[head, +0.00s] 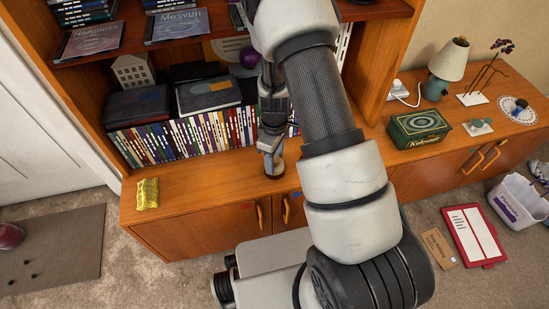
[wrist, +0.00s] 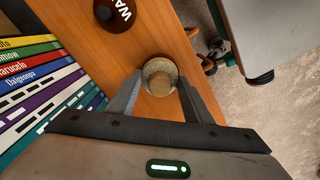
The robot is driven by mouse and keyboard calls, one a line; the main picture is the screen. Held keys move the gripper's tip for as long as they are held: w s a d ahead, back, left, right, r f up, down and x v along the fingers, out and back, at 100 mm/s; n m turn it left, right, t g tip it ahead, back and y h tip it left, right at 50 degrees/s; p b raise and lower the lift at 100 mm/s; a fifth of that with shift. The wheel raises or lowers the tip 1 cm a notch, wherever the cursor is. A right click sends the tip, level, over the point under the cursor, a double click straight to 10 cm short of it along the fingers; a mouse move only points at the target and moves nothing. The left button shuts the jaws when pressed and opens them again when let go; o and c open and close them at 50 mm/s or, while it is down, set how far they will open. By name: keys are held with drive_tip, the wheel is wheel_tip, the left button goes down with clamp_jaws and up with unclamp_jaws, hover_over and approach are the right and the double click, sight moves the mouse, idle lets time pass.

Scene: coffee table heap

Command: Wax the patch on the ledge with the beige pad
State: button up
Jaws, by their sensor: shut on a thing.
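My gripper (head: 271,150) points down over the wooden ledge (head: 195,190), in front of the row of books. In the wrist view its two fingers (wrist: 161,88) are closed on either side of a round beige pad (wrist: 160,76) with a knob-like top. The pad is low over the ledge; I cannot tell whether it touches the wood. A dark brown round tin with white letters "WA" (wrist: 115,13) stands on the ledge beyond the pad in the wrist view; my arm hides it in the head view. I cannot make out the patch.
A yellow sponge-like block (head: 147,194) lies near the ledge's left end. Books (head: 190,135) line the back. A green tin box (head: 419,128) and a lamp (head: 447,66) stand at right. The ledge between the sponge and my gripper is clear.

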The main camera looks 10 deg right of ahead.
drive_tip(key=shift+f+b, duration=0.45)
idle(1.3)
drive_tip(key=shift+r+p, duration=2.4)
drive_tip(key=shift+r, duration=1.15)
wheel_tip(320, 180, up, 35)
drive_tip(key=s+m+p, duration=0.1)
drive_tip(key=m+p, duration=0.9)
drive_tip(key=p, duration=1)
drive_tip(key=shift+s+p, duration=0.15)
drive_tip(key=shift+p, duration=0.25)
